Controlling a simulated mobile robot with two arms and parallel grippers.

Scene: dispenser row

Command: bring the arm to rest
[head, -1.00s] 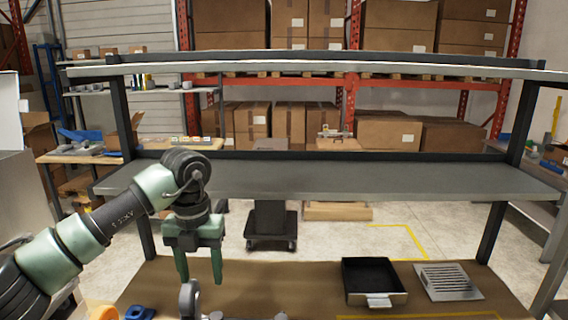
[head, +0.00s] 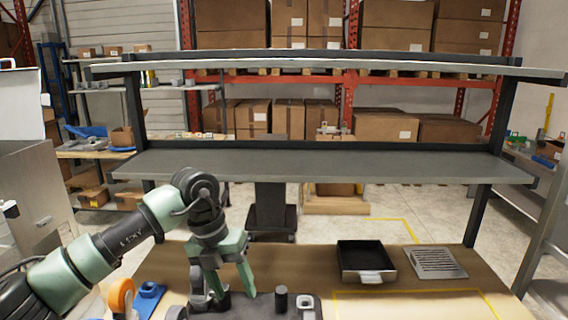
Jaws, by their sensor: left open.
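My left arm comes in from the lower left in the head view. Its green left gripper (head: 230,284) points down and is slightly tilted, with its two fingers apart and nothing seen between them. It is over the left half of the brown worktop (head: 400,296), in front of a dark grey base (head: 258,306) with a short black cylinder (head: 281,298). Whether the fingertips touch anything there, I cannot tell. My right gripper is not in view.
A black tray (head: 364,277) and a slatted metal plate (head: 437,263) lie to the right. A grey shelf (head: 330,166) spans above the worktop.

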